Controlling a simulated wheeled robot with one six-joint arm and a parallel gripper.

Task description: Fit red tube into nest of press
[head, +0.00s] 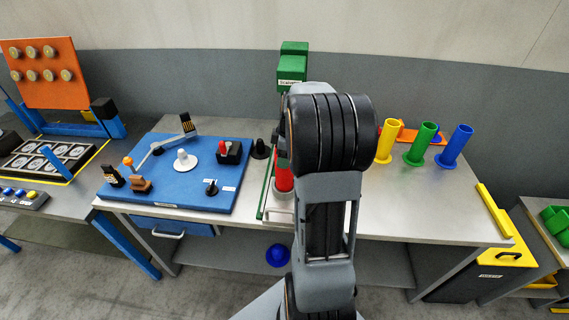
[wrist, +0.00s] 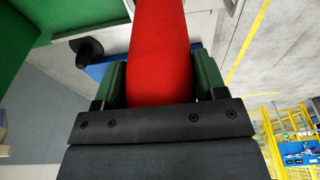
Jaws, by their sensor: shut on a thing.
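The red tube (head: 284,180) stands roughly upright in the head view, low in front of the green press (head: 292,65). Its lower end is at the light grey round nest (head: 279,208) on the press base. I cannot tell whether it is inside the nest or just above it. In the wrist view the red tube (wrist: 160,55) runs between the two green-padded fingers of my gripper (wrist: 160,85), which is shut on it. My arm hides the gripper and part of the press in the head view.
A blue board (head: 180,190) with several small fixtures lies left of the press. A black cone (head: 260,149) stands beside it. Yellow (head: 388,142), green (head: 421,145) and blue (head: 455,147) tubes stand on the right. The table (head: 420,205) is clear in front of them.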

